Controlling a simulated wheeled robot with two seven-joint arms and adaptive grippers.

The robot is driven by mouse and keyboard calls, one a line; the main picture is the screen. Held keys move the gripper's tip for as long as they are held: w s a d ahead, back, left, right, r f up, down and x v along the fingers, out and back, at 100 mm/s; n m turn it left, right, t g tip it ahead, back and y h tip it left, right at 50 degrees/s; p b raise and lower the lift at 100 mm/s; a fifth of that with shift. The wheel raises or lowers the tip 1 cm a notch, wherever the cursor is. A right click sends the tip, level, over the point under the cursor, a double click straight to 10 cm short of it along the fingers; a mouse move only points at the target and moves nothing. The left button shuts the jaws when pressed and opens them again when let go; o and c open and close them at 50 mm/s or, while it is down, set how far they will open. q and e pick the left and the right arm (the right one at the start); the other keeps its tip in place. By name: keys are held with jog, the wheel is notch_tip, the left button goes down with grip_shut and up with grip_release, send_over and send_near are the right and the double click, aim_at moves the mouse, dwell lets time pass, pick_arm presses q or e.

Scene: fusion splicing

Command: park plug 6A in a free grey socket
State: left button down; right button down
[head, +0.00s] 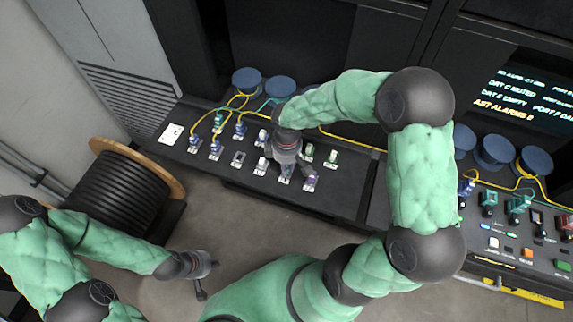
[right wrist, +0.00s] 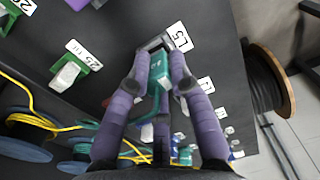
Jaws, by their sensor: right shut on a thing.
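My right gripper (right wrist: 159,62) is shut on a teal plug (right wrist: 160,72) with a teal cable, between purple-looking fingers in the right wrist view. No label reading 6A is legible on it. The plug's far end is at a grey socket (right wrist: 152,43) beside a tag reading L5; I cannot tell whether it is seated. In the head view my right gripper (head: 303,168) is over the panel's front row and hides part of it. A grey socket (head: 239,158) to its left looks empty. My left gripper (head: 203,282) hangs above the floor, away from the panel; its opening is unclear.
The dark panel (head: 225,175) carries several blue, white, green and purple plugs close by. Yellow and teal cables run behind them to blue spools (head: 246,80). A big cable reel (head: 120,190) stands at left. A second panel (head: 520,235) is at right.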

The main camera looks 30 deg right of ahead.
jog(key=shift+f+b, duration=0.4)
jog(key=shift+f, duration=0.15)
jog(key=c, duration=1)
grip_release()
jog(key=shift+c, duration=0.2)
notch_tip(320, 180, up, 12)
